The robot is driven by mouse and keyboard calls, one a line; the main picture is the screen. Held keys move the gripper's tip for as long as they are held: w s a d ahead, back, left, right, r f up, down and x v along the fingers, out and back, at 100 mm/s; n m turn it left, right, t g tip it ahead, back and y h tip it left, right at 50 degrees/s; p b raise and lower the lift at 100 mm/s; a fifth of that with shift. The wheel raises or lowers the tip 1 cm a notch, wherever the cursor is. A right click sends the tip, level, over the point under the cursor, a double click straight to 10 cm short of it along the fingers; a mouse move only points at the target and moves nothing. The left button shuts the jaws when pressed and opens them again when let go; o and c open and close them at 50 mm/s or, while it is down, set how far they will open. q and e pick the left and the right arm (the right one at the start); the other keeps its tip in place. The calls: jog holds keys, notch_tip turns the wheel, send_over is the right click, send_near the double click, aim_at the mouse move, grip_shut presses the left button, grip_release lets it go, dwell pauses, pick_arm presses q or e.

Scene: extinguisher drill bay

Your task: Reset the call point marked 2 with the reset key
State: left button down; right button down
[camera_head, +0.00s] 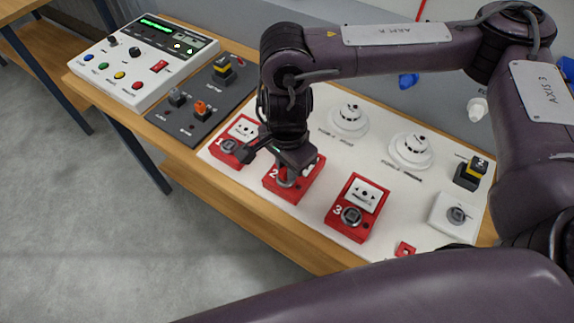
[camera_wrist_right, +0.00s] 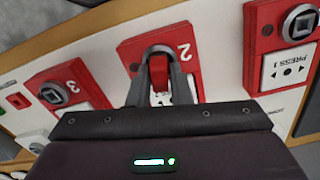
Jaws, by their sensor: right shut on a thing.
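Call point 2 (camera_head: 305,182) is a red box on the white board, in the middle of a row of three. My right gripper (camera_head: 286,179) is right over its lower part and hides its lock in the head view. In the right wrist view, the gripper (camera_wrist_right: 160,90) is shut on the red reset key (camera_wrist_right: 158,72), which is at the round lock of call point 2 (camera_wrist_right: 190,80), beside the numeral 2. How deep the key sits in the lock is hidden. My left gripper is not in view.
Call point 1 (camera_head: 242,128) and call point 3 (camera_head: 367,194) stand close on either side. Two white detectors (camera_head: 349,116) and a white key-switch plate (camera_head: 440,213) share the white board (camera_head: 325,235). A grey panel (camera_head: 222,101) and a control box (camera_head: 125,88) are at left.

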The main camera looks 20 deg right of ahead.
jog(key=shift+r, duration=0.25)
jog(key=shift+r+p, duration=2.2)
jog(key=shift+r, duration=0.05)
